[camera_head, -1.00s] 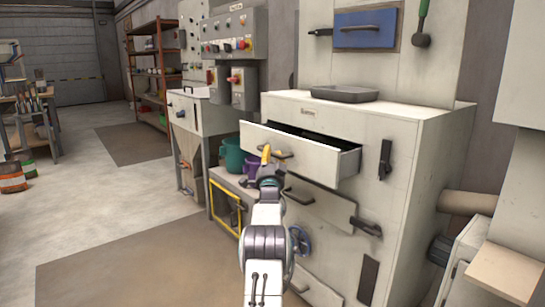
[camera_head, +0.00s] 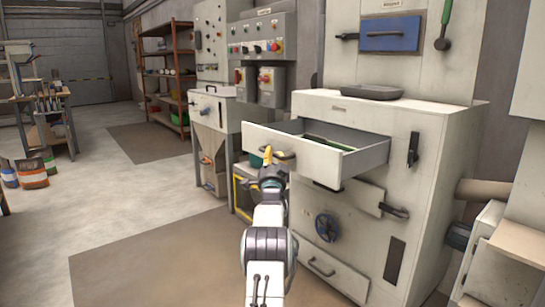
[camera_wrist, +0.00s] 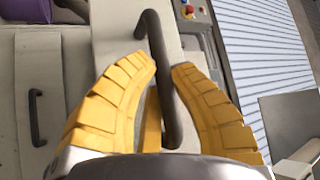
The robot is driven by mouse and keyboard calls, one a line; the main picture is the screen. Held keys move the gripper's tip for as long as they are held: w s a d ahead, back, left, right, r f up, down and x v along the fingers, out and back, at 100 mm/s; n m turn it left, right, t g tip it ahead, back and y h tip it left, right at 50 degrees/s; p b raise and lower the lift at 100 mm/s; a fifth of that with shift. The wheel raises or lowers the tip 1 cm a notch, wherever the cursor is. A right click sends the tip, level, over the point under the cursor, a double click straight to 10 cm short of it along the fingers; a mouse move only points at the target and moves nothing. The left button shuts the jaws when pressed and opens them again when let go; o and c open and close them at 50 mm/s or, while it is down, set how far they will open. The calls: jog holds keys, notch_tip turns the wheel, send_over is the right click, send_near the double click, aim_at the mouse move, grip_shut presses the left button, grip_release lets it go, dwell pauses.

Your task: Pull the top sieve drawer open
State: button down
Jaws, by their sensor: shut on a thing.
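The top sieve drawer (camera_head: 305,167) is a pale drawer pulled well out of the white cabinet, and its inside with something green (camera_head: 330,143) shows from above. Its dark bar handle (camera_head: 287,155) is on the front. My gripper (camera_head: 268,158) is at this handle. In the wrist view, the yellow fingers of my gripper (camera_wrist: 163,75) stand either side of the dark handle (camera_wrist: 155,40), which passes between them. The fingertips do not touch each other. Part of the drawer front is hidden by my gripper.
A grey tray (camera_head: 370,92) lies on the cabinet top. Below the drawer are a blue handwheel (camera_head: 327,228), a hatch with a dark handle (camera_head: 394,211) and a lower drawer (camera_head: 328,271). Open floor (camera_head: 110,215) lies to the left.

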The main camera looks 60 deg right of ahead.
jog(key=shift+a, duration=0.1)
jog(key=c, duration=1.3)
grip_release()
jog(key=v, duration=1.2)
jog(key=shift+w, duration=0.1)
